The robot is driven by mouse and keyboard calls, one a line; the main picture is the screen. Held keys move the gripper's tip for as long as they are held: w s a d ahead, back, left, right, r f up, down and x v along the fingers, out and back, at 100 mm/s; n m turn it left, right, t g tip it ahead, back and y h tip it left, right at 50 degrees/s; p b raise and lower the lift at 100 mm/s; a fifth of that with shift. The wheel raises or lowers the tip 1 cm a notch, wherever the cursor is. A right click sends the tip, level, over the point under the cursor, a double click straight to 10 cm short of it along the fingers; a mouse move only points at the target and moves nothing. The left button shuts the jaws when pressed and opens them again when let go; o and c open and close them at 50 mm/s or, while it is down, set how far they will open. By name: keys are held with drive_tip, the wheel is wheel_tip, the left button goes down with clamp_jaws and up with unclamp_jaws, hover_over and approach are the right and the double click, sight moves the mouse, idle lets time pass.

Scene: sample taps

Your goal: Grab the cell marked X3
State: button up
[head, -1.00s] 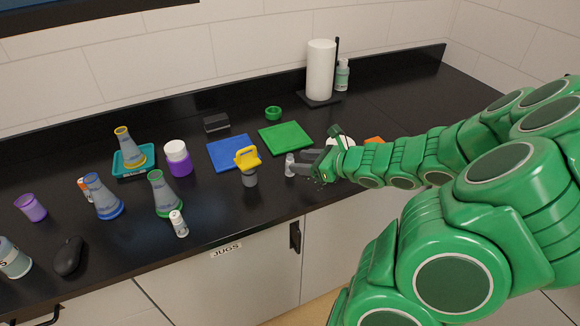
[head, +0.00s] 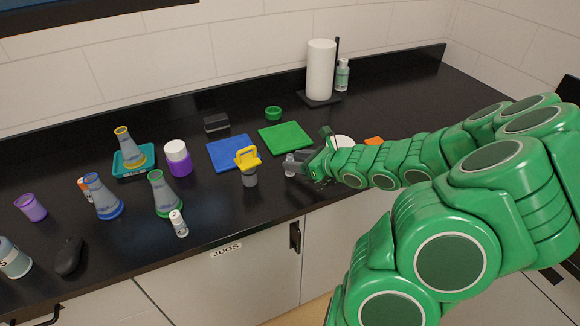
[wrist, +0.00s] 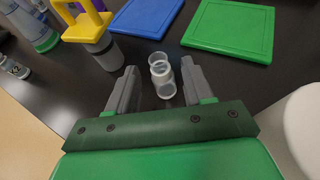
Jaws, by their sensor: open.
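A small clear cell (head: 289,165) stands on the black counter, right of the yellow-topped grey container. In the wrist view this clear cell (wrist: 161,78) is between the two grey fingers, nearer the right one. No marking can be read on it, so I cannot tell if it is X3. My gripper (head: 295,166) is open, reaching in from the right, and its fingers (wrist: 159,80) are around the cell without closing on it.
The yellow-topped container (head: 249,168) stands close left of my fingers. Blue (head: 232,152) and green (head: 285,137) boards lie behind. A white round thing (wrist: 304,118) is close on the right. Several flasks, including a green-rimmed one (head: 164,195), stand to the left.

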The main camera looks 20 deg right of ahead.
drive_tip(key=shift+x, duration=1.45)
clamp_jaws()
